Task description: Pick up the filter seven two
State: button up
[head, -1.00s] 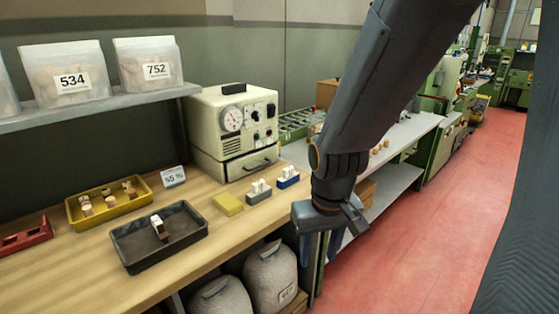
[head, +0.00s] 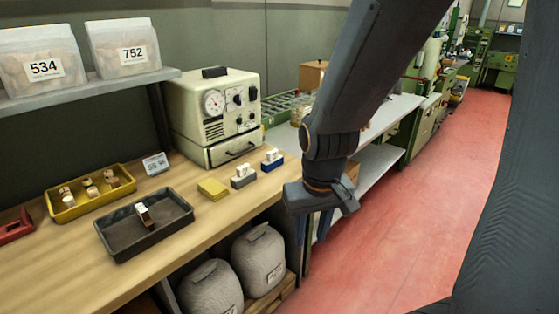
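No label reading seven two can be made out, so I cannot tell which thing is the filter. Small white pieces sit on a grey block (head: 243,182) and a blue block (head: 272,165) near the bench's front edge; any marks on them are too small to read. A cork-and-white piece (head: 144,215) lies in the black tray (head: 118,245). My gripper (head: 314,228) hangs right of the blocks, past the bench end, pointing down. Its fingers look apart with nothing seen between them; the tips are partly lost against the dark background.
A yellow block (head: 212,189) lies beside the grey block. A yellow tray (head: 95,207) holds several corks. A cream instrument (head: 213,115) stands behind. Red floor (head: 440,190) is open at right.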

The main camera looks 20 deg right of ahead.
aim_at(274, 155)
jog(key=z, duration=0.75)
jog(key=k, duration=1)
jog(key=z, duration=0.7)
jog(key=i, duration=1.5)
jog(key=u, duration=1.1)
jog(key=i, duration=0.35)
jog(key=u, duration=0.25)
